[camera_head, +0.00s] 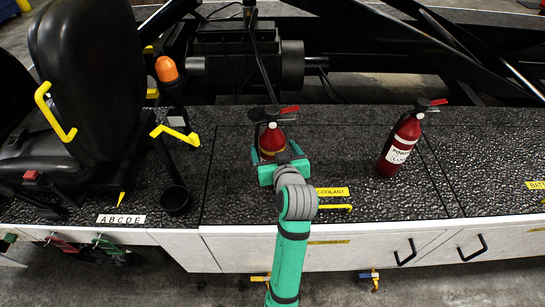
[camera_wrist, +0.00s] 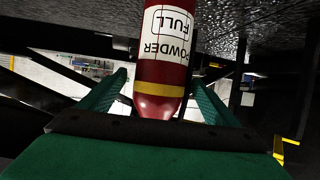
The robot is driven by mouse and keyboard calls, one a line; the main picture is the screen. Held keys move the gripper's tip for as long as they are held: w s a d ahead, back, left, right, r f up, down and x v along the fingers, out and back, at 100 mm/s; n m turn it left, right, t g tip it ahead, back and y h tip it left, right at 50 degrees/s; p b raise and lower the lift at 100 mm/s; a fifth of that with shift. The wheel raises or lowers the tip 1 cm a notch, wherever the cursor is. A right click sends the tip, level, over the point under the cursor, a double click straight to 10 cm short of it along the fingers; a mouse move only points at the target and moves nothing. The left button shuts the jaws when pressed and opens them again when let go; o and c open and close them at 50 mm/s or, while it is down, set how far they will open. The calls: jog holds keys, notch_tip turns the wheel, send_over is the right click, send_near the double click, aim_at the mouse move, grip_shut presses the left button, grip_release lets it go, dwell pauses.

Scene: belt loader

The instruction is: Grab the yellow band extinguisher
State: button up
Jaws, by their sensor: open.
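The yellow band extinguisher (camera_head: 272,138) is red with a black and red handle and stands on the dark speckled deck. In the wrist view the extinguisher (camera_wrist: 160,55) appears upside down, with a white "POWDER FULL" label and a yellow band near its rounded end. My green gripper (camera_head: 279,157) is open, its fingers on the left and right of the extinguisher's body. In the wrist view the gripper (camera_wrist: 158,88) shows a gap beside each finger. The gripper hides the extinguisher's lower part in the head view.
A second red extinguisher (camera_head: 401,143) with a white label stands to the right. A black seat (camera_head: 85,85) and an orange beacon (camera_head: 167,70) are on the left. Black machinery (camera_head: 235,60) lies behind. The deck between the two extinguishers is clear.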

jog(key=shift+x, duration=1.2)
jog(key=c, duration=1.8)
jog(key=shift+r, duration=0.15)
grip_shut()
